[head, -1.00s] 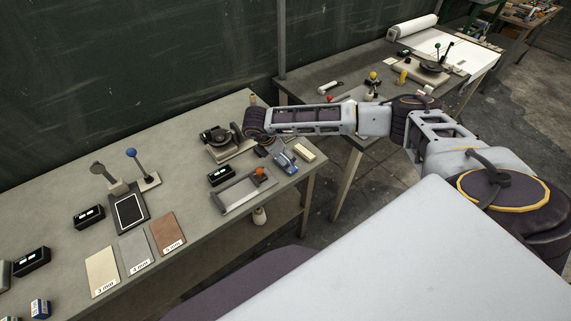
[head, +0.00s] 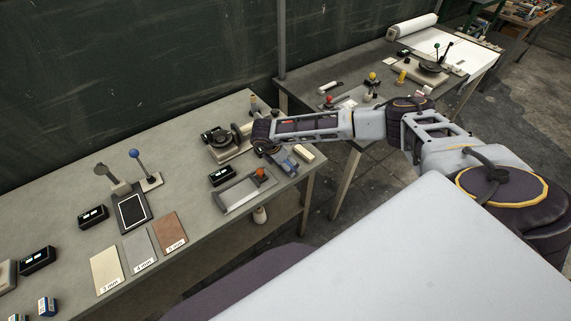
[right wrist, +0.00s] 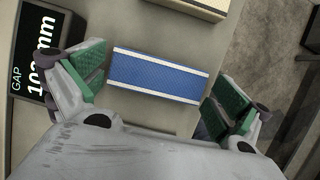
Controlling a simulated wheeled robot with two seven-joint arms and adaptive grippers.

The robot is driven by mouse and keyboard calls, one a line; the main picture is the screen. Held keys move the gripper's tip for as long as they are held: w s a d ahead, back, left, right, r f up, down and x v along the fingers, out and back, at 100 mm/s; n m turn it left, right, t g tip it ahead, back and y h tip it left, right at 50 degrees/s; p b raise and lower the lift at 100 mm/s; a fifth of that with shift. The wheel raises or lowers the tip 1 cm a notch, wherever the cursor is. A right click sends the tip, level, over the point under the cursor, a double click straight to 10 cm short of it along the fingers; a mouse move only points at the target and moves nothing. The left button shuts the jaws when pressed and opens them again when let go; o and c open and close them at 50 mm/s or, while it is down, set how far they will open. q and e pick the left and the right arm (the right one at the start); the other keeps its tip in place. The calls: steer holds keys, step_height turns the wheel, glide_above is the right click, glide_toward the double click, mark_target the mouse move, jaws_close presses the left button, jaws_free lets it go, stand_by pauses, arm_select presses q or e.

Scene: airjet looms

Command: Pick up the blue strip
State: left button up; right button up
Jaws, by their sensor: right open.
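The blue strip (right wrist: 157,75) shows in the right wrist view as a blue textured rectangle with pale long edges, lying slightly tilted on the grey bench. My right gripper (right wrist: 158,90) is open, with one green-padded finger near each short end of the strip. Gaps show between the pads and the strip. My left gripper is out of view.
A black gap display (right wrist: 35,65) stands close beside the left finger. A cream block (head: 304,153) lies beyond the gripper. A grey frame with an orange knob (head: 245,190) lies in front. The bench edge and floor are close on the right.

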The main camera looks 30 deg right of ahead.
stand_by(0.4)
steer(key=c, duration=0.7)
steer(key=shift+r+b, duration=1.2)
steer(key=shift+r, duration=3.8)
